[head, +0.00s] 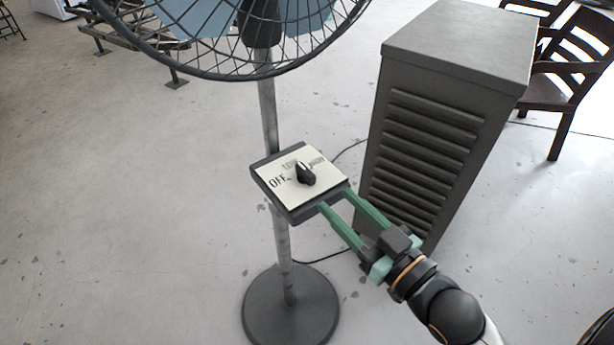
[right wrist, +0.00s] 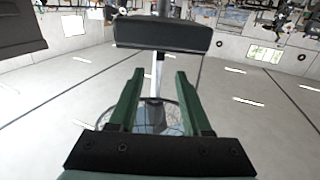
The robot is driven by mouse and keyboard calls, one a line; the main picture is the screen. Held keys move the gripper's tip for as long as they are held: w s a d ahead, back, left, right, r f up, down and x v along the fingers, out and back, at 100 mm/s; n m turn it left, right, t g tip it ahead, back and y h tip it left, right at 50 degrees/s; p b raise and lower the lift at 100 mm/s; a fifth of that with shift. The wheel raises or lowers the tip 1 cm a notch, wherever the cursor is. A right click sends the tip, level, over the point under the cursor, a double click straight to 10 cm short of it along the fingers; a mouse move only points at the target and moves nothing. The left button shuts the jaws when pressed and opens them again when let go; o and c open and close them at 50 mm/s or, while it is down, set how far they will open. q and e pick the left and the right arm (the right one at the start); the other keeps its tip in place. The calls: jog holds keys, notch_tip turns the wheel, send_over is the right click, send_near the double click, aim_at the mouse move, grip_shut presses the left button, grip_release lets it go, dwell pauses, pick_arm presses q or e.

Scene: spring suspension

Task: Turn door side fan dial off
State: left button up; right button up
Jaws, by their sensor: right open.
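The fan's control panel (head: 288,186) is a dark box with a pale face on the fan's pole. Its black dial (head: 305,174) sits among the printed words, with OFF at the left; its pointer's exact setting is hard to tell. My right gripper (head: 334,198) is open, its two green fingers reaching the panel's lower right edge, short of the dial. In the right wrist view the open fingers (right wrist: 158,75) point toward the dark side of the panel box (right wrist: 162,34), with nothing between them; the dial does not show there. My left gripper is not in view.
The fan's cage (head: 235,65) is above the panel, and its round base (head: 290,308) stands on the floor. A grey louvred cabinet (head: 440,110) stands close to the right of my gripper. A wooden chair (head: 560,85) is behind it.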

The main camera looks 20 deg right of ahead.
aim_at(313, 179)
jog(key=shift+b+x, duration=1.3)
jog(key=shift+x, duration=3.6)
jog(key=shift+f, duration=0.1)
grip_shut()
